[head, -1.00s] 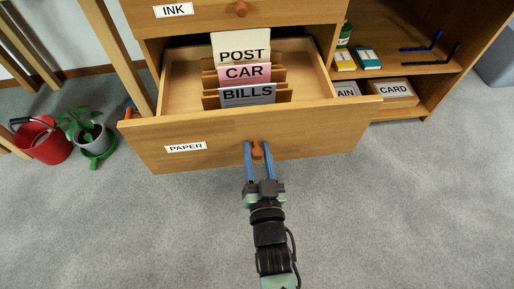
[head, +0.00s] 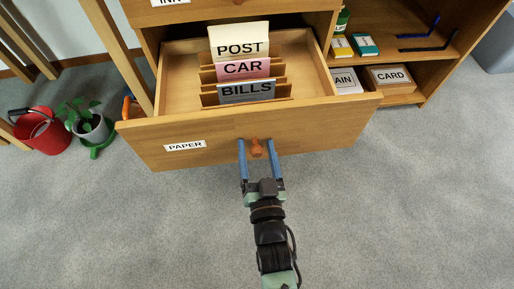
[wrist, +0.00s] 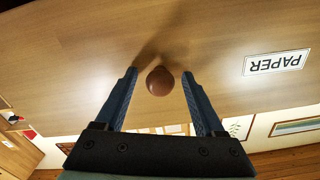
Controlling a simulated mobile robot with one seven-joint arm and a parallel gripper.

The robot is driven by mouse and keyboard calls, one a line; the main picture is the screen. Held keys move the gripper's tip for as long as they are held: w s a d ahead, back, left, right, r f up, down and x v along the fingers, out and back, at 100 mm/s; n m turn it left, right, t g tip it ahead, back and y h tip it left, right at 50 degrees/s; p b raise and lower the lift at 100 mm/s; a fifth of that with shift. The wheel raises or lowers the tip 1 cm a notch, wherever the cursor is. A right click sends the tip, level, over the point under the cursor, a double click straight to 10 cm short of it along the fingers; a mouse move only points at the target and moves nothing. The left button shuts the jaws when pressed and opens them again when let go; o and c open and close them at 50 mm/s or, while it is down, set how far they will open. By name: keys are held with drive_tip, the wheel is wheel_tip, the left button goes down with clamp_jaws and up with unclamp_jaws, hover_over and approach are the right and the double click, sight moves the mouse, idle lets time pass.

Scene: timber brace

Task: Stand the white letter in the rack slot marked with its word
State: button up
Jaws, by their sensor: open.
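A pulled-out wooden drawer (head: 310,132) labelled PAPER holds a wooden letter rack (head: 284,91). Three cards stand upright in the rack: a cream-white one reading POST (head: 239,38) at the back, a pink one reading CAR (head: 245,68), and a grey-blue one reading BILLS (head: 247,92) in front. I cannot tell whether these are letters or slot markers. No separate loose white letter is seen. My gripper (head: 257,146) is open at the drawer front. Its blue fingers are on either side of the round knob (wrist: 160,81), with gaps showing in the wrist view.
At right, a lower shelf holds a box marked CARD (head: 392,78) and one whose label reads AIN, partly hidden. Small boxes (head: 364,45) and dark brackets lie above. A red bucket (head: 42,131) and potted plant (head: 91,128) stand left. The carpet in front is clear.

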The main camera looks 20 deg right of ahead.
drive_tip(key=p+v, duration=0.5)
drive_tip(key=v, duration=0.8)
